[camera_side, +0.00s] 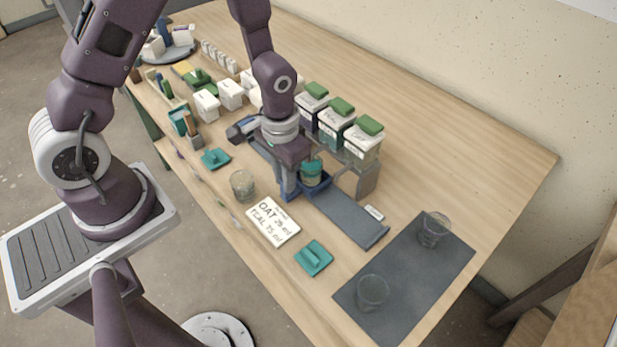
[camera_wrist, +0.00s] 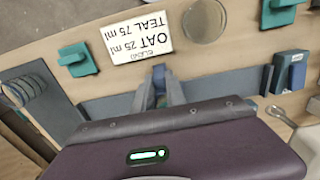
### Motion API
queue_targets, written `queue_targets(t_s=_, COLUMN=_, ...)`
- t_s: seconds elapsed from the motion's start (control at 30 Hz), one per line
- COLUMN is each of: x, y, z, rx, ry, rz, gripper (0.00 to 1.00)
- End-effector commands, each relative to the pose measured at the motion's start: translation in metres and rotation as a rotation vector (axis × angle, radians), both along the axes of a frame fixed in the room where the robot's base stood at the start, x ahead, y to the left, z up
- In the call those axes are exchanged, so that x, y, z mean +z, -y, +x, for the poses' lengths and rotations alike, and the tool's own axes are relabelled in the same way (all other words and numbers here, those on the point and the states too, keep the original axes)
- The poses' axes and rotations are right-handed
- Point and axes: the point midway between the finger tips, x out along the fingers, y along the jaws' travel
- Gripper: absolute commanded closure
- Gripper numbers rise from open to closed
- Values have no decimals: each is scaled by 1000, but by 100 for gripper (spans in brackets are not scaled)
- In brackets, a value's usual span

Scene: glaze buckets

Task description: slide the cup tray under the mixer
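The cup tray (camera_side: 321,187) is blue and sits on a long grey slide track (camera_side: 345,216). A teal cup (camera_side: 312,172) stands upright in it. My gripper (camera_side: 290,182) is at the tray's left side, low over the track. In the wrist view my gripper's fingers (camera_wrist: 160,90) close around a blue upright part, apparently the tray's handle (camera_wrist: 158,73). Teal shows between the fingers. Grey supports (camera_side: 367,178) stand behind the tray, below several lidded buckets (camera_side: 336,125). I cannot tell which part is the mixer; my arm hides much of that area.
A recipe card (camera_side: 272,221) reads OAT 25 ml, TEAL 75 ml. Near it are a clear cup (camera_side: 243,184) and a teal lid (camera_side: 313,258). A dark mat (camera_side: 405,284) holds two clear cups. White containers (camera_side: 207,105) stand at the left. The table's back right is bare.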

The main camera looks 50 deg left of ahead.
Motion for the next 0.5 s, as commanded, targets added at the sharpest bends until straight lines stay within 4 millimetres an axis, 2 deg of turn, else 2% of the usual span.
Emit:
queue_targets(t_s=0.17, x=0, y=-2, z=0, rx=1, ry=0, rz=0, gripper=100)
queue_targets(t_s=0.5, x=0, y=-32, z=0, rx=3, ry=1, rz=0, gripper=100)
